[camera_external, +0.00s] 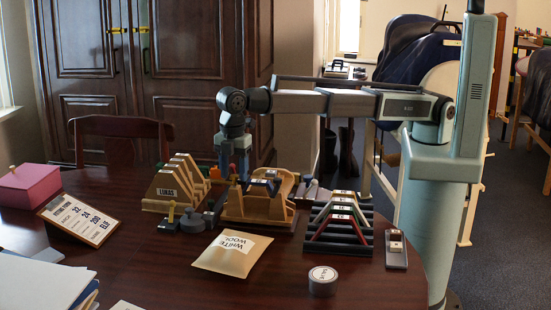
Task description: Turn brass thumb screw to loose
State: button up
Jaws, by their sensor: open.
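My gripper (233,172) points down at the far side of the table, just behind a wooden fixture (258,207) with sloped sides. Its jaws are open, but the fingertips are small and partly lost among the things there. A small red part shows close by the fingers. I cannot make out the brass thumb screw for certain at this size. Whether my gripper touches the fixture cannot be told.
A labelled wooden stand (165,193) is left of the fixture; a striped rack (340,222) is right. A pink box (27,187) stands left.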

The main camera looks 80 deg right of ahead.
aim_at(234, 175)
notch_tip(234, 175, up, 14)
dwell(0.7)
jog(key=shift+f, duration=0.1)
dwell(0.3)
